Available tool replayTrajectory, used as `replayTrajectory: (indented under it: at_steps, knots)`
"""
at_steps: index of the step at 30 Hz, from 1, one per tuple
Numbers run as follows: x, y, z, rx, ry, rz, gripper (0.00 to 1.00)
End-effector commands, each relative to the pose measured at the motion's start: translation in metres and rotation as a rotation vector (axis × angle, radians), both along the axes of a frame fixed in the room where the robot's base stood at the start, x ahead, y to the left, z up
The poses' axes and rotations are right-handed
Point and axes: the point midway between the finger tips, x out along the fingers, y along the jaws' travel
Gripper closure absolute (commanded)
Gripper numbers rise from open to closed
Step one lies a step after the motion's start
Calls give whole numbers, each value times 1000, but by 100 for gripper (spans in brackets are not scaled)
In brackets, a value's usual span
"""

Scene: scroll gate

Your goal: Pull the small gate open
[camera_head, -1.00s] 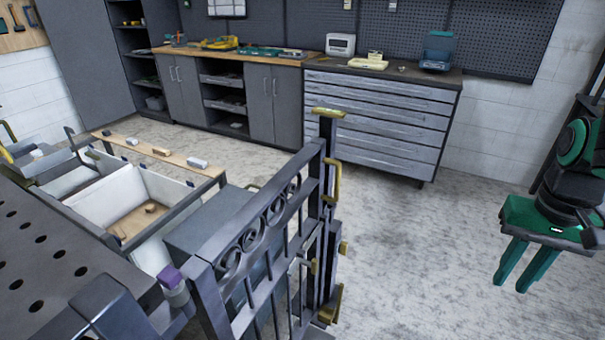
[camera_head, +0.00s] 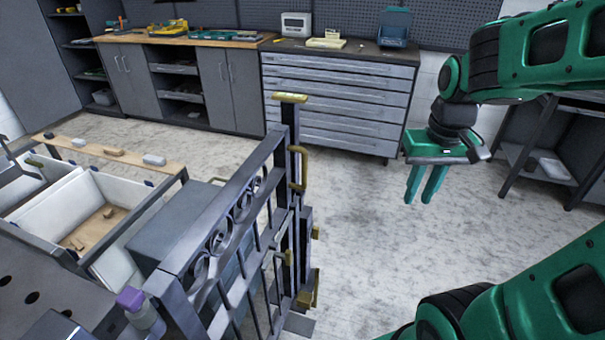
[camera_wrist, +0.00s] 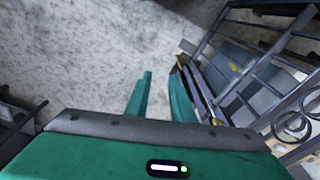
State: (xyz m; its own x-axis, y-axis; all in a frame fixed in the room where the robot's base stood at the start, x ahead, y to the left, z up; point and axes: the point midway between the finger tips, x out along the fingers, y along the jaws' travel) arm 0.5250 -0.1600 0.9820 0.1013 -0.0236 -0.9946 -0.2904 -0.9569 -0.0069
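The small gate (camera_head: 232,228) is dark grey metal with scroll rings and bars, standing left of centre in the head view. Its post end (camera_head: 293,190) has a brass cap on top, a brass handle (camera_head: 304,168) on its right side, and more brass fittings lower down. My gripper (camera_head: 424,185) is right of the gate, pointing down over open floor, clear of the handle. Its two green fingers are apart with nothing between them. The wrist view shows the fingers (camera_wrist: 160,98) over the floor, with the gate (camera_wrist: 262,75) to the right. I cannot tell whether the gate is latched.
A grey drawer cabinet (camera_head: 335,100) and workbench stand along the back wall. Left of the gate are a white-sided bin (camera_head: 55,215) and a grey box (camera_head: 180,235). A dark shelf stand (camera_head: 545,160) is at right. The floor between gate and gripper is clear.

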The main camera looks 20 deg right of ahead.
Motion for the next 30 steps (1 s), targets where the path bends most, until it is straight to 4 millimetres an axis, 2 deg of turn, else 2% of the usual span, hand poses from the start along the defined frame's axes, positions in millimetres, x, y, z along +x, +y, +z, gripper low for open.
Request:
replayTrajectory:
  at_steps: [1, 6, 9, 12, 15, 19, 25, 30]
  knots:
    - [32, 8, -1, -9, -22, 75, 78]
    - [131, 50, -8, -22, -124, 312, 78]
    - [181, 83, -15, -20, -182, 438, 78]
    - [217, 112, -21, -15, -230, 533, 78]
    - [240, 134, -26, -9, -265, 596, 78]
    - [255, 149, -30, -4, -288, 637, 78]
    - [263, 154, -42, -2, -293, 646, 78]
    - [272, 156, -68, -3, -289, 643, 78]
